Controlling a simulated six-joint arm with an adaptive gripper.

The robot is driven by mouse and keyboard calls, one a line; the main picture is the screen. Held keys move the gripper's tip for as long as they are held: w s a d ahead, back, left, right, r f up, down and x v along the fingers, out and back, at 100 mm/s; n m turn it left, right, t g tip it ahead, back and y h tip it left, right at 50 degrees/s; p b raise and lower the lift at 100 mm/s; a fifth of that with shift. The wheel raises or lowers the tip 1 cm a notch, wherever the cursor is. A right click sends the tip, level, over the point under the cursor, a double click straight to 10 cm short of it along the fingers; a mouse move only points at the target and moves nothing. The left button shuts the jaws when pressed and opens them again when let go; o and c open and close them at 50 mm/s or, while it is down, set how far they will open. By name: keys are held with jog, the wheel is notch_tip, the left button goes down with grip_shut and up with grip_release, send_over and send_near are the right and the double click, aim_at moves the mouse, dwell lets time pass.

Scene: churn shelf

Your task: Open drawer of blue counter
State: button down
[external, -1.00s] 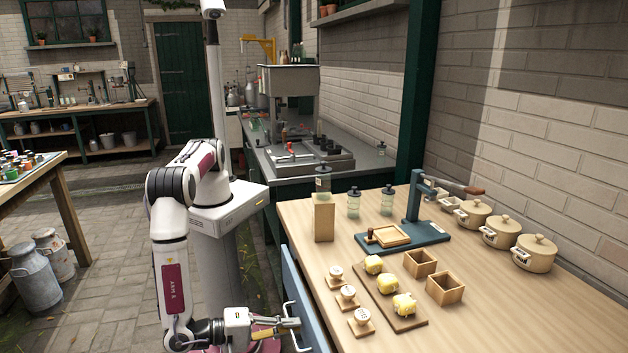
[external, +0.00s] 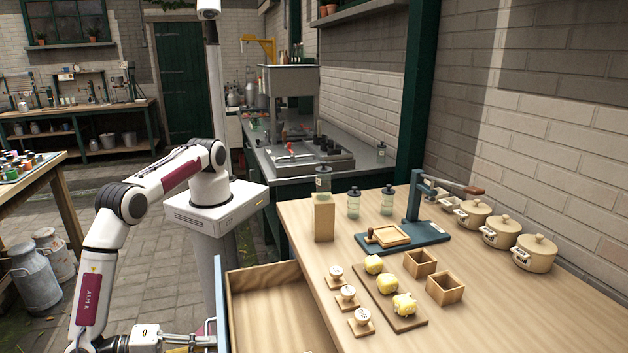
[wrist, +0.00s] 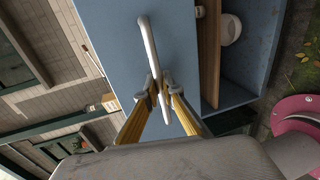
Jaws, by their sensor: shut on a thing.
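The drawer (external: 268,300) of the blue counter stands pulled out to the left of the wooden top, and its wooden inside looks empty in the part that shows. Its blue front (external: 221,318) faces my arm. My gripper (external: 197,342) is at the lower edge of the external view, at the drawer front. In the wrist view my gripper (wrist: 160,84) is shut on the silver bar handle (wrist: 147,40), which stands out from the blue drawer front (wrist: 105,25). The handle is mostly hidden in the external view.
The counter top (external: 480,310) holds a butter board (external: 388,292), stamps (external: 348,296), a blue press (external: 405,235) and several lidded pots (external: 535,252). In the wrist view a blue cabinet space (wrist: 240,70) beside the drawer holds a pale round thing (wrist: 230,28). Milk cans (external: 35,275) stand on the floor at left.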

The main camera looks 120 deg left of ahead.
jog(key=shift+s+d, duration=0.4)
jog(key=shift+d, duration=0.05)
jog(key=c, duration=2.5)
grip_release()
jog(key=shift+s+d, duration=0.1)
jog(key=shift+v, duration=5.8)
jog(key=shift+d, duration=0.1)
